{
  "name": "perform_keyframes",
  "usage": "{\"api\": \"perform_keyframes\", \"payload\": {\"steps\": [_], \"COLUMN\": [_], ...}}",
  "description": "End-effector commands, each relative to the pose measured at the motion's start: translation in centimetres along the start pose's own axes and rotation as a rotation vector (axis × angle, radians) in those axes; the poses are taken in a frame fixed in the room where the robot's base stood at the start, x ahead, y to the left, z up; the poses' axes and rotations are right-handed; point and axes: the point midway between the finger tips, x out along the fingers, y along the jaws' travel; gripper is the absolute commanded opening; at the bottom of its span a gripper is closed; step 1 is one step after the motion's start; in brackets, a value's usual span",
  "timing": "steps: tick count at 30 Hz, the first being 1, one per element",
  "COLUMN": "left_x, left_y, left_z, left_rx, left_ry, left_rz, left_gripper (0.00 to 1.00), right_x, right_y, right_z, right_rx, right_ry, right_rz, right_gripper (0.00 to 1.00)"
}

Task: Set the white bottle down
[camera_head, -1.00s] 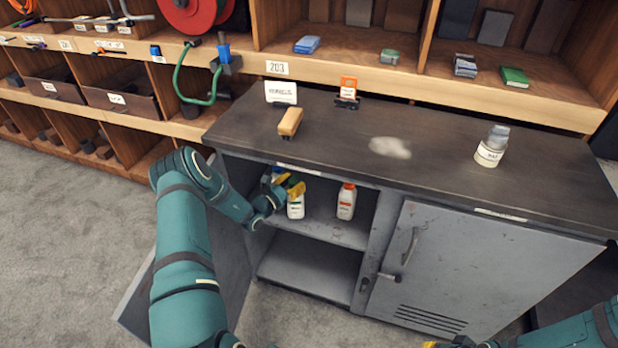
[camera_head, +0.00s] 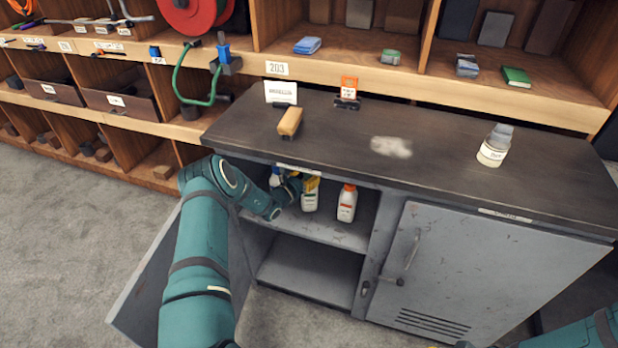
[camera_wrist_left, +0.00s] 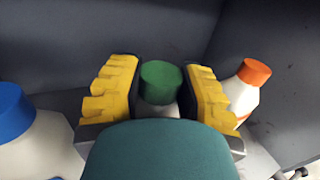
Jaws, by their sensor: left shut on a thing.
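The white bottle (camera_head: 310,202) with a green cap (camera_wrist_left: 161,82) is upright inside the open cabinet, at its upper shelf. My left gripper (camera_head: 309,186) reaches in from the left and is shut around the bottle near its top. In the left wrist view the yellow fingers (camera_wrist_left: 157,95) stand on both sides of the green cap. The lower bottle is hidden there by my gripper. I cannot tell whether its base touches the shelf (camera_head: 330,235).
An orange-capped white bottle (camera_head: 347,204) stands just to the right. A blue-capped bottle (camera_wrist_left: 25,140) stands to the left. The left cabinet door (camera_head: 150,280) is open, the right door (camera_head: 480,270) shut. The lower compartment looks empty.

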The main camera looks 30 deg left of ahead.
Motion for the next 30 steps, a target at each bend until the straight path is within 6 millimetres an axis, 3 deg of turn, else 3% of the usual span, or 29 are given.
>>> {"api": "perform_keyframes", "payload": {"steps": [15, 16, 18, 30], "left_x": [0.04, 0.0, 0.0, -0.21], "left_y": [0.03, 0.02, 0.02, 0.06], "left_z": [-0.41, -0.56, -0.51, -0.22], "left_rx": [0.002, 0.001, 0.001, 0.001], "left_ry": [-0.004, -0.001, -0.001, 0.0], "left_rz": [0.0, 0.0, 0.0, 0.0], "left_gripper": [0.0, 0.43, 0.63, 0.63], "right_x": [0.09, 0.09, 0.09, 0.02], "right_y": [0.03, 0.03, 0.03, 0.0], "right_z": [-0.02, -0.01, -0.01, -0.01], "right_rx": [0.0, 0.0, 0.0, 0.0], "right_ry": [0.001, 0.001, 0.001, 0.0], "right_rz": [0.0, 0.0, 0.0, 0.0], "right_gripper": [0.0, 0.0, 0.0, 0.0]}}
